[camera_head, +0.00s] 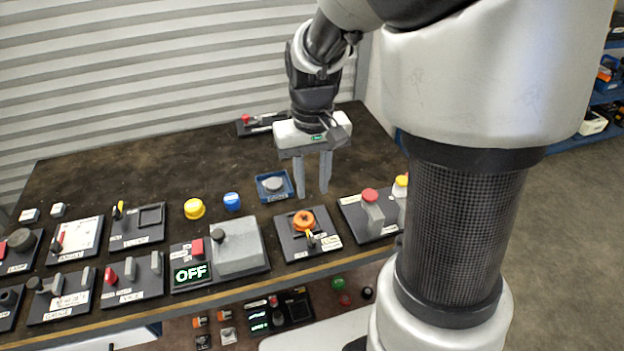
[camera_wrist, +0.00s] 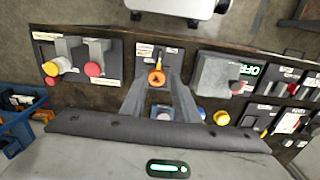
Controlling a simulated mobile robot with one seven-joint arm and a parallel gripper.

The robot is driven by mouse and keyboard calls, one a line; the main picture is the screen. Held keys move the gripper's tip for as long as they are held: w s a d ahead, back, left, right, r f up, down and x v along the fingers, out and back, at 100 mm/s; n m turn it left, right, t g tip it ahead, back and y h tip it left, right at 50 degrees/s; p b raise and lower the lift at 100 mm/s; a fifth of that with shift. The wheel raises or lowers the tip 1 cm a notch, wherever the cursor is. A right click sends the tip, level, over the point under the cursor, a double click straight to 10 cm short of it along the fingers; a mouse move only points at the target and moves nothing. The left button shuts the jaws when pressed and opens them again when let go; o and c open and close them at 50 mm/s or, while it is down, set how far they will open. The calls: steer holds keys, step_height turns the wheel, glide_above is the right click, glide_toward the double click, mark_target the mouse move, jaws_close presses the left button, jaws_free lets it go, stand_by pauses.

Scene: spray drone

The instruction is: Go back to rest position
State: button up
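My gripper (camera_head: 312,192) hangs fingers-down over the dark workbench (camera_head: 130,172), towards its right side. Its two fingers stand apart with nothing visible between them, so it is open and empty. In the head view the fingertips are just right of a blue tray with a grey round piece (camera_head: 273,186) and behind the panel with an orange knob (camera_head: 303,220). In the wrist view my gripper (camera_wrist: 161,78) shows both fingers apart, with the orange knob (camera_wrist: 156,77) seen near their tips. I cannot tell the exact height above the bench.
Several switch panels line the bench front, including a grey box beside an OFF display (camera_head: 190,273). Red and yellow buttons (camera_head: 370,196) stand to the right. Yellow (camera_head: 194,208) and blue (camera_head: 232,201) caps sit loose. The rear bench is mostly clear before a shutter (camera_head: 150,80).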

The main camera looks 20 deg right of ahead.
steer(key=shift+r, duration=0.1)
stand_by(0.3)
steer(key=s+r+t+p, duration=0.2)
steer(key=s+r+p, duration=0.2)
steer(key=r, duration=0.7)
steer(key=s+a+r+t+p, duration=0.1)
steer(key=s+r+t+p, duration=0.2)
steer(key=s+r, duration=0.6)
step_height(320, 180, up, 3)
steer(key=shift+a+f+t+p, duration=0.2)
steer(key=shift+a+t+p, duration=0.1)
steer(key=shift+p, duration=0.8)
